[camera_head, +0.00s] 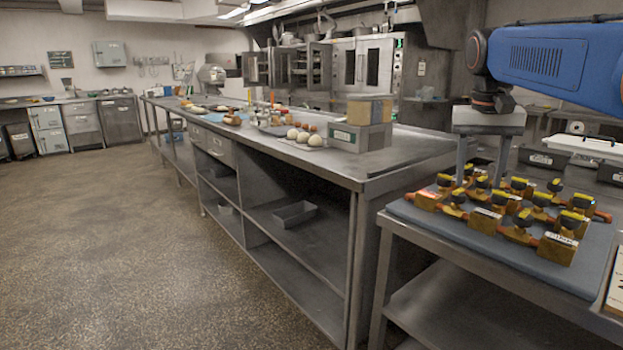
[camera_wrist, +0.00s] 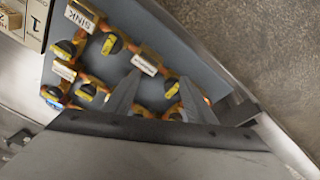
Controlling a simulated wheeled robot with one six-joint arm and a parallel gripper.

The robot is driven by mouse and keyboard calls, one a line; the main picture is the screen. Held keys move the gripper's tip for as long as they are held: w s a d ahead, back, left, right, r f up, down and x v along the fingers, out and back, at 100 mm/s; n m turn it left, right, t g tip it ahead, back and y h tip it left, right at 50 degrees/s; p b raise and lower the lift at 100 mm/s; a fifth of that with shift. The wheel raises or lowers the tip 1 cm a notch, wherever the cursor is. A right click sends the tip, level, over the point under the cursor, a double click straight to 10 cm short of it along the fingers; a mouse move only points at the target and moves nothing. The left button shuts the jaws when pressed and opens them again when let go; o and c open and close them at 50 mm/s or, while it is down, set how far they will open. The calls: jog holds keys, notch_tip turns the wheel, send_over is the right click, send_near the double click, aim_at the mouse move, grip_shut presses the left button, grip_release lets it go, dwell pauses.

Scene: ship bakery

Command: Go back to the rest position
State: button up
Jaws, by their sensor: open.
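My gripper (camera_head: 482,160) is open, at the right in the head view, with its fingers pointing down over the group of brass valves (camera_head: 518,232). In the wrist view its two fingers (camera_wrist: 153,95) stand apart, with valve parts showing between and around them. I cannot tell whether the fingers touch any valve. The valves have black and yellow handles and white labels, and sit on a blue-grey board (camera_head: 540,268). One label in the wrist view reads SINK (camera_wrist: 80,18). My blue arm reaches in from the upper right.
A long steel workbench (camera_head: 400,170) stands left of the valve table, with eggs or dough balls (camera_head: 305,137) and a box (camera_head: 362,134) on it. Ovens (camera_head: 365,68) stand behind. A white case (camera_head: 590,146) lies behind the valves. The floor (camera_head: 130,240) at left is clear.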

jog(key=s+a+f+n+t, duration=0.1)
jog(key=s+a+f+n, duration=0.1)
jog(key=s+f, duration=1)
jog(key=s+a+f+n+t+y, duration=0.1)
jog(key=s+a+f, duration=0.4)
jog(key=s+f, duration=0.7)
jog(key=shift+s+a+f+n+t, duration=0.3)
jog(key=shift+s+f+n+t, duration=0.1)
jog(key=shift+f+n+t, duration=0.45)
